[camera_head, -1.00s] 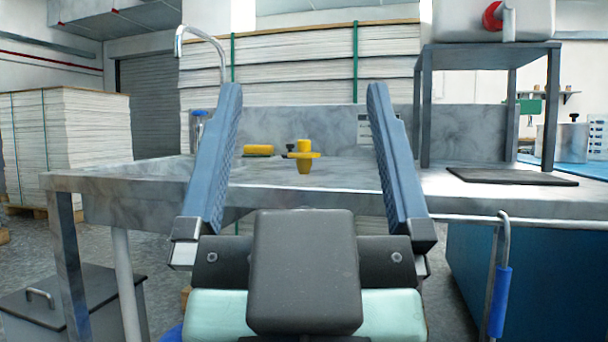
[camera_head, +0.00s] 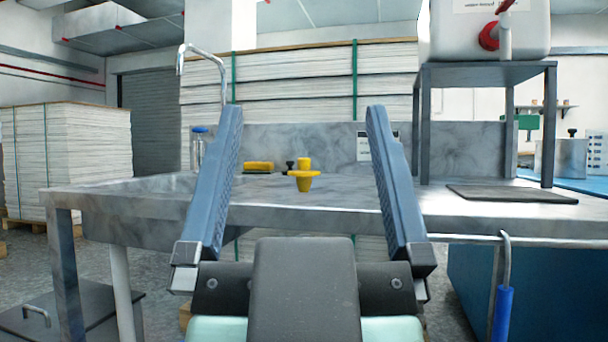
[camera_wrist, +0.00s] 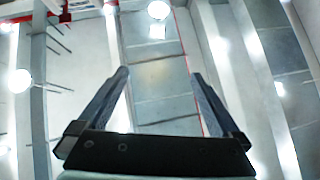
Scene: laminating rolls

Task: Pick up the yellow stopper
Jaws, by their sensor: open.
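The yellow stopper (camera_head: 304,183) stands upright on the grey metal sink counter (camera_head: 300,196), with a wide flange and a narrower lower part. My gripper (camera_head: 304,112) is open and empty, its two blue fingers wide apart and pointing upward in the head view. The stopper shows between the fingers, farther off than they are. The wrist view shows the open gripper (camera_wrist: 158,75) against the ceiling and lights; the stopper is not in that view.
A yellow sponge (camera_head: 259,166) and a small black knob (camera_head: 290,165) lie near the stopper. A metal stand (camera_head: 487,75) bears a white tank (camera_head: 485,30) at right.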

